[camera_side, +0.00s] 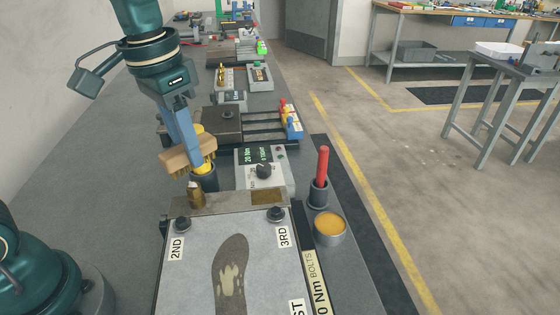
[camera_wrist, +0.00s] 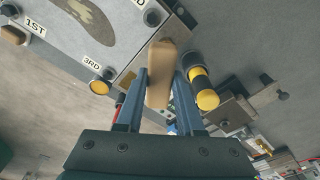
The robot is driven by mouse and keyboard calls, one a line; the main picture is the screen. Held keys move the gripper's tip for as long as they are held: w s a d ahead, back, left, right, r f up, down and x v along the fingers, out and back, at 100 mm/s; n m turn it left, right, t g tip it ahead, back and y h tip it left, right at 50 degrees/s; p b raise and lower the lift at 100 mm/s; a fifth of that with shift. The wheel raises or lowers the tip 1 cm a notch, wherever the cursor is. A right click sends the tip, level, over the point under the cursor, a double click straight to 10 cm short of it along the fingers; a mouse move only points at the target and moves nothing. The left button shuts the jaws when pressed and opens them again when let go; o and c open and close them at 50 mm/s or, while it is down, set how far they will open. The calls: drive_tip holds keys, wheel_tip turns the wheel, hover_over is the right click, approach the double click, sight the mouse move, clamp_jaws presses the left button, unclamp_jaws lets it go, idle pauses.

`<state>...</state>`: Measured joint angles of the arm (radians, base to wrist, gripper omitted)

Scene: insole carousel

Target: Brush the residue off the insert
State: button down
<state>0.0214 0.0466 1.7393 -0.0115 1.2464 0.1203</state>
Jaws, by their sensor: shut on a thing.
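My gripper (camera_side: 188,145) is shut on a wooden-backed brush (camera_side: 178,160), held up behind the plate's far left corner, near the 2ND label. In the wrist view the brush (camera_wrist: 160,78) shows as a tan block between my two fingers. The insert is a dark, sole-shaped piece (camera_side: 233,250) on the pale plate (camera_side: 190,285), running out of the bottom of the side view. Pale, blotchy residue (camera_side: 230,279) lies on it. The brush is apart from the insert. Part of the insert (camera_wrist: 88,18) shows at the wrist view's top left, cut off by the edge.
A dark holder with a yellow item (camera_side: 205,183) stands close by the brush. Dark knobs (camera_side: 276,213) and a brass-coloured post (camera_side: 196,195) rise at the plate's far edge. A red handle (camera_side: 322,163) stands in a holder at right, beside an amber-filled cup (camera_side: 330,226).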

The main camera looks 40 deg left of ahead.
drive_tip(key=s+d+m, duration=0.3)
drive_tip(key=d+m, duration=0.1)
drive_tip(key=d, duration=0.5)
drive_tip(key=m, duration=0.3)
approach(233, 268)
wheel_tip(233, 268, up, 2)
drive_tip(key=s+d, duration=0.2)
drive_tip(key=d, duration=0.1)
drive_tip(key=shift+a+f, duration=0.2)
drive_tip(key=shift+f, duration=3.1)
drive_tip(key=shift+w+a+f, duration=0.3)
drive_tip(key=shift+f, duration=0.3)
drive_tip(key=shift+w+a+f+h, duration=0.1)
drive_tip(key=shift+w+a+h, duration=0.2)
drive_tip(key=shift+w+a, duration=0.75)
drive_tip(key=shift+s+d, duration=1.4)
drive_tip(key=shift+d, duration=0.05)
wheel_tip(233, 268, up, 8)
drive_tip(key=shift+a+m, duration=0.2)
drive_tip(key=shift+m, duration=0.1)
